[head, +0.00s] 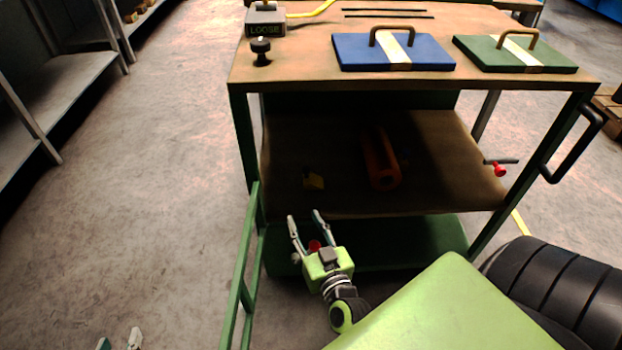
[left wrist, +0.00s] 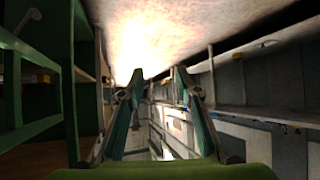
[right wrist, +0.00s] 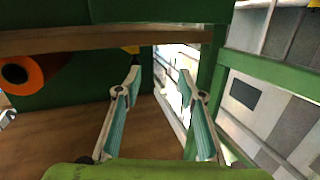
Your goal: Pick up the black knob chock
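The black knob chock (head: 261,52) stands upright near the front left corner of the cart's wooden top (head: 300,75), just in front of a grey box marked LOOSE (head: 265,22). I see it only in the head view. My right gripper (head: 303,216) is open and empty, lower than the top, near the front edge of the middle shelf. Its spread fingers also show in the right wrist view (right wrist: 160,80). My left gripper (head: 119,340) is low at the bottom left of the head view, far from the chock. Its fingers are apart and empty in the left wrist view (left wrist: 157,85).
A blue die plate (head: 350,55) and a green one (head: 480,55), both with handles, lie on the top. The shelf (head: 285,140) holds an orange cylinder (head: 380,160) and a yellow piece (head: 313,181). A green rail (head: 240,265) stands left of my right gripper. Left floor is clear.

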